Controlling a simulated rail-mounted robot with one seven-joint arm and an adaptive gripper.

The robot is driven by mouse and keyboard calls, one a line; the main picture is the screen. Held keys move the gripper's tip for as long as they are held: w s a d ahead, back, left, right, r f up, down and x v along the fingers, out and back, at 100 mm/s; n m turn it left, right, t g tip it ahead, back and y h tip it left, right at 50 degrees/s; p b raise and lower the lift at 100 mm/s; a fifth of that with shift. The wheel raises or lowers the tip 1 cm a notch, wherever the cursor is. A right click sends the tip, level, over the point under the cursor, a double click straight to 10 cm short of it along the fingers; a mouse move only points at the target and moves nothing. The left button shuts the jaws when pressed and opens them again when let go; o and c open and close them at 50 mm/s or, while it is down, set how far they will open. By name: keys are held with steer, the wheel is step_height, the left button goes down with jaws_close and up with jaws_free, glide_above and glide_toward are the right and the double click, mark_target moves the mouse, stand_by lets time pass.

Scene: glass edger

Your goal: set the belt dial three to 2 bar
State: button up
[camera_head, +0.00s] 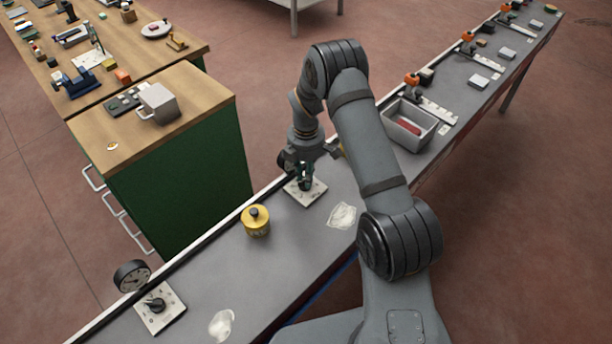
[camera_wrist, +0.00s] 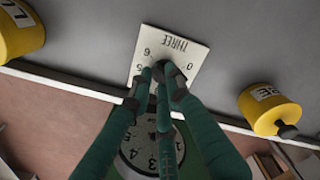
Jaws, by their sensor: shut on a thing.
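The plate of belt dial three (camera_wrist: 178,45) is white, with THREE and some scale digits showing upside down in the wrist view. In the head view this plate (camera_head: 313,195) lies on the grey belt table, under my gripper. My gripper (camera_head: 305,184) points down with its green fingers closed together at the plate's middle. In the wrist view the fingers (camera_wrist: 162,75) are shut on the dial's knob, which they mostly hide along with its pointer. A round gauge (camera_wrist: 130,152) stands beside the plate, partly behind the fingers. I cannot read its needle.
A yellow canister (camera_head: 256,221) stands left of the plate. Another dial plate (camera_head: 172,318) with a black knob and a round gauge (camera_head: 132,276) is at lower left. A clear crumpled piece (camera_head: 342,215) lies near the plate. A green workbench (camera_head: 190,150) stands behind the belt.

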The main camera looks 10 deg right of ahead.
jaws_close()
steer(key=m+b, duration=0.2)
steer(key=shift+f+b, duration=0.3)
steer(key=shift+f, duration=0.05)
steer(key=shift+m+b, duration=0.45)
steer(key=shift+m, duration=0.15)
steer(key=shift+s+r+m, duration=0.1)
steer(key=shift+r+m, duration=0.25)
steer(key=shift+m, duration=0.25)
steer(key=o, duration=0.5)
jaws_free()
